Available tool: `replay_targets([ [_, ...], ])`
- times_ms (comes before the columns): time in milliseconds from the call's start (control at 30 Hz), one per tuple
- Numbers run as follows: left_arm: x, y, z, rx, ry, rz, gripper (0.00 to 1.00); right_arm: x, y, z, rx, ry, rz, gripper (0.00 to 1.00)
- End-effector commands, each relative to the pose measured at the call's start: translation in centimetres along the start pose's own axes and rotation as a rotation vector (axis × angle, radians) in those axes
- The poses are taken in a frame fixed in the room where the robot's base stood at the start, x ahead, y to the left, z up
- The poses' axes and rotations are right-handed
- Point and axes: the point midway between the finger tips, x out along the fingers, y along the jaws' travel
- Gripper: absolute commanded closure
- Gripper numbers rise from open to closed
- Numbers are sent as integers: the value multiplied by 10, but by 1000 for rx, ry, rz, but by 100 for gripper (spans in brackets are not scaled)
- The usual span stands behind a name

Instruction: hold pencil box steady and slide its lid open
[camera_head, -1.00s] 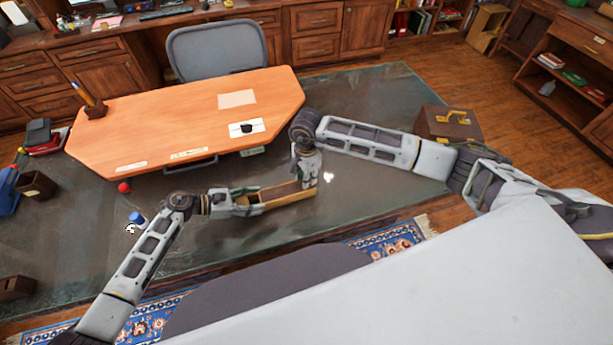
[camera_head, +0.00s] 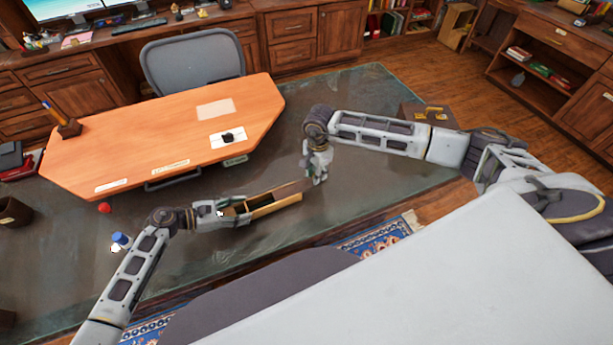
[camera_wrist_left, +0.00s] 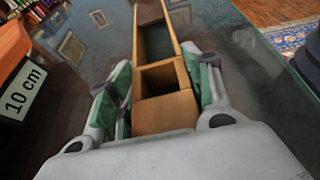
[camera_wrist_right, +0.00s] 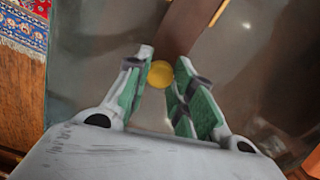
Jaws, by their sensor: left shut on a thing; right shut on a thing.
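The wooden pencil box (camera_head: 277,206) is a long open-topped tray over the dark glass surface. My left gripper (camera_head: 230,207) is shut across its left end. In the left wrist view, the green finger pads press both sides of the box (camera_wrist_left: 165,115), and two open compartments show. The dark brown lid (camera_head: 294,187) sticks out past the box's right end, toward my right gripper (camera_head: 318,177). In the right wrist view, that gripper is shut on a round yellow knob (camera_wrist_right: 160,74) at the end of the lid (camera_wrist_right: 190,25).
An orange desk top (camera_head: 170,135) lies behind the box. A red ball (camera_head: 104,208) and a blue-capped item (camera_head: 120,240) are at the left. A brown case (camera_head: 425,113) stands behind my right arm. The glass (camera_head: 385,185) right of my right gripper is clear.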

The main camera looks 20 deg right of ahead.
Motion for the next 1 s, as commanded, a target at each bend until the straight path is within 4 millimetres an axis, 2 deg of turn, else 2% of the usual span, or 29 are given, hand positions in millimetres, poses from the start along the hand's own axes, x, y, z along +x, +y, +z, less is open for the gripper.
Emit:
replay_targets([
  [100, -1, 0, 0, 0, 1, 0, 83, 1, 4, -19, 4, 5, 1, 100],
  [300, -1, 0, 0, 0, 1, 0, 83, 0, 8, -39, 3, 3, 1, 100],
  [667, -1, 0, 0, 0, 1, 1, 83, 0, 8, -42, 1, 2, 0, 100],
  [700, -1, 0, 0, 0, 1, 1, 83, 0, 8, -42, 1, 2, 0, 72],
  [867, -1, 0, 0, 0, 1, 1, 83, 0, 8, -41, 1, 1, 0, 52],
  [1000, 0, 0, 0, 0, 1, 1, 83, 0, 8, -41, 1, 1, 0, 52],
])
